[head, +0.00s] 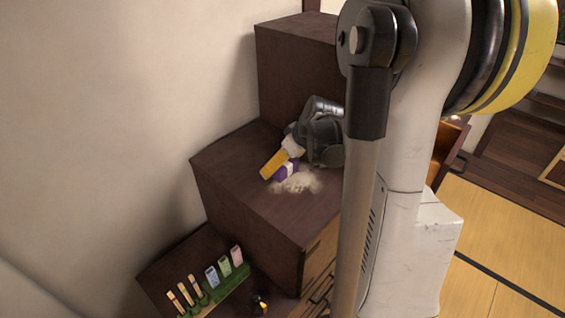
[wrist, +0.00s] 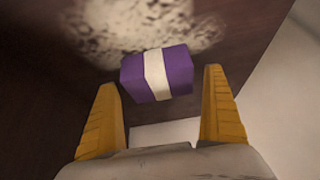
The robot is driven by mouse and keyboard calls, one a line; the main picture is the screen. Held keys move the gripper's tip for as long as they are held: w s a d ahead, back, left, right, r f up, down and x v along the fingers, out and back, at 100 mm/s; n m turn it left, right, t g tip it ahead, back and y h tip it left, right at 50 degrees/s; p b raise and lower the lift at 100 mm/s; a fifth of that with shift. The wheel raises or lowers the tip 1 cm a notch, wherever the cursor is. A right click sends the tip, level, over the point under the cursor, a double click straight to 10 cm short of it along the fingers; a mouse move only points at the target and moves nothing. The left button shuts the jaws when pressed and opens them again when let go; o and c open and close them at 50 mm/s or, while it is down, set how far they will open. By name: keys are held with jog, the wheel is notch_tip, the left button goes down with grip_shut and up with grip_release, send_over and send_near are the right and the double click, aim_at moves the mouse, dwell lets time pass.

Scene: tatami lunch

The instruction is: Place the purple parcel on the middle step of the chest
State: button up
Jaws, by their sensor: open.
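The purple parcel (wrist: 176,80) has a pale band around it and rests on dark wood beside a pale speckled patch. In the head view the parcel (head: 287,171) is on the middle step of the stepped chest (head: 270,204), partly hidden by my gripper. My gripper (wrist: 165,103) is open in the wrist view, its two yellow fingers apart on either side of the parcel's near side. The parcel lies just beyond the fingertips, and no finger visibly touches it. In the head view one yellow finger of my gripper (head: 272,167) shows beside the parcel.
The pale patch (head: 302,181) lies on the middle step. The lower step (head: 162,267) carries a green rack (head: 222,291) with several small sticks and tags, and a small dark item (head: 260,304). A higher step (head: 290,75) rises behind. A wall (head: 110,110) stands at left.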

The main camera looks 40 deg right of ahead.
jog(key=a+p+v, duration=0.1)
jog(key=p+v, duration=0.1)
jog(key=v, duration=1)
jog(key=s+a+r, duration=0.1)
jog(key=s+a, duration=0.3)
jog(key=a, duration=0.8)
jog(key=s+a+m+t, duration=0.1)
jog(key=s+a, duration=0.3)
jog(key=a, duration=0.8)
jog(key=shift+a+r+h, duration=0.2)
jog(key=shift+r+h, duration=0.1)
jog(key=shift+r, duration=0.1)
jog(key=shift+s, duration=0.1)
